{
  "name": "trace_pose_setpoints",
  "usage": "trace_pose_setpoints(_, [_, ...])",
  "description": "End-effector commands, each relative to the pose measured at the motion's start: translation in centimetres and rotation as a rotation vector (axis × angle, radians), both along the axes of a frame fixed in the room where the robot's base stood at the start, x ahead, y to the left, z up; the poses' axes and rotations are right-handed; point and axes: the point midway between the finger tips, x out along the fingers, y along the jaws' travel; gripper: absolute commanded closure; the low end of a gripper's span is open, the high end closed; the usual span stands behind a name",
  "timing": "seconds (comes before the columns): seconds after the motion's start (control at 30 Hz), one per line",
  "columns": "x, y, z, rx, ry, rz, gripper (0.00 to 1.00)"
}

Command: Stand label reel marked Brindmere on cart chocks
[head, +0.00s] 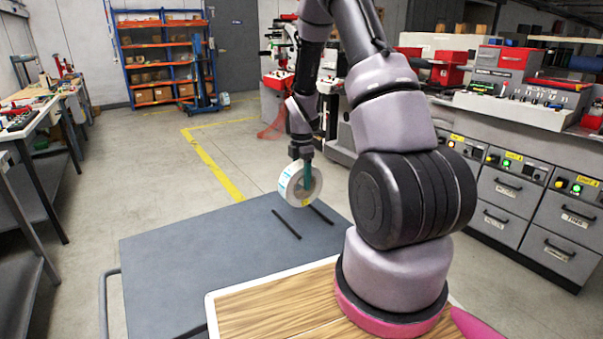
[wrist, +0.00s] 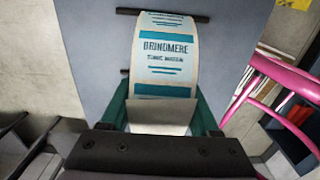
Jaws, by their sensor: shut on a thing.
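The label reel marked Brindmere (head: 297,187) is a white roll with teal print. Its name reads clearly in the wrist view (wrist: 166,48). My gripper (head: 305,168) is shut on the reel from above, and its green fingers show on both sides in the wrist view (wrist: 163,112). The reel is upright, on edge, at the far part of the grey cart top (head: 180,255). Two dark bars, the cart chocks (head: 287,224), lie there; the reel partly covers them in the wrist view (wrist: 193,17). I cannot tell whether the reel touches them.
A wood-topped surface (head: 270,308) lies at the front, under my arm's base. A workbench (head: 35,115) stands at the left, blue shelving (head: 165,60) at the back, and a machine with grey drawers (head: 505,190) at the right. The left part of the cart top is bare.

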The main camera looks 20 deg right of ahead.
Motion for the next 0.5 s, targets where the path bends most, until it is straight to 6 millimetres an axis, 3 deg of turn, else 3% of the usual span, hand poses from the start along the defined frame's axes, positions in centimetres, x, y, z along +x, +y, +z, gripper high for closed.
trace_pose_setpoints(0.5, [0.0,0.0,-4.4,0.0,0.0,-0.001,1.0])
